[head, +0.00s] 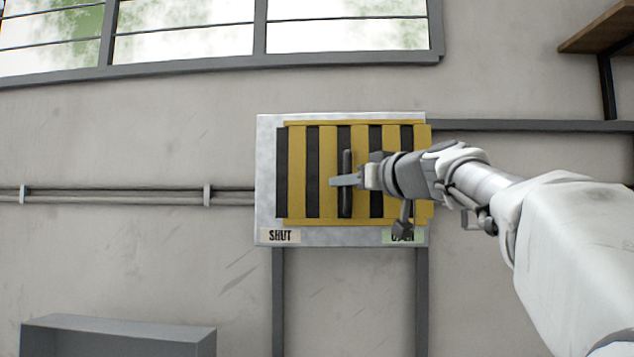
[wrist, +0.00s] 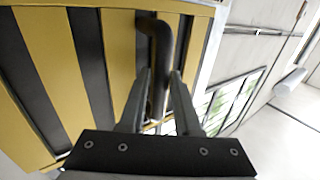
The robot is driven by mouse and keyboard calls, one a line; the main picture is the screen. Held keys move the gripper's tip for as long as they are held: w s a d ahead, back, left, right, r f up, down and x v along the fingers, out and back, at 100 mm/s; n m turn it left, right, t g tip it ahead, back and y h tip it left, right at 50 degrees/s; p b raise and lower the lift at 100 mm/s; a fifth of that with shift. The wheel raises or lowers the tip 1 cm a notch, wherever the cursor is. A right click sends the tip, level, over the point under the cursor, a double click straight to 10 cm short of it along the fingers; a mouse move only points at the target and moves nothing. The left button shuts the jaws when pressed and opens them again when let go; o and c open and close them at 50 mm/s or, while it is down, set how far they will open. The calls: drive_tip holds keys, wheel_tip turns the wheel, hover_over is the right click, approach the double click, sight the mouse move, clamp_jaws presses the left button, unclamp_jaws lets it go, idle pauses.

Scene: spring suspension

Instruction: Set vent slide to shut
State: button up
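The vent slide (head: 329,172) is a yellow slatted plate over dark slots, set on a pale metal backing plate (head: 266,180) on the wall. It sits toward the right of the backing, and its right edge reaches slightly past it. A SHUT label (head: 280,236) is at lower left; an OPEN label (head: 389,237) at lower right is partly hidden by my arm. A dark upright bar handle (head: 346,205) stands on the slide. My gripper (head: 345,181) is at the handle's middle. In the wrist view, the handle (wrist: 160,50) runs between my two fingers, which look closed on it.
A window (head: 190,44) is above, and a wall shelf (head: 600,28) is at upper right. Pipes (head: 110,196) run along the wall at left. A grey box (head: 120,335) stands at lower left. The wall just left of the vent has no large obstacle.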

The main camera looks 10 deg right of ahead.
clamp_jaws()
idle(1.2)
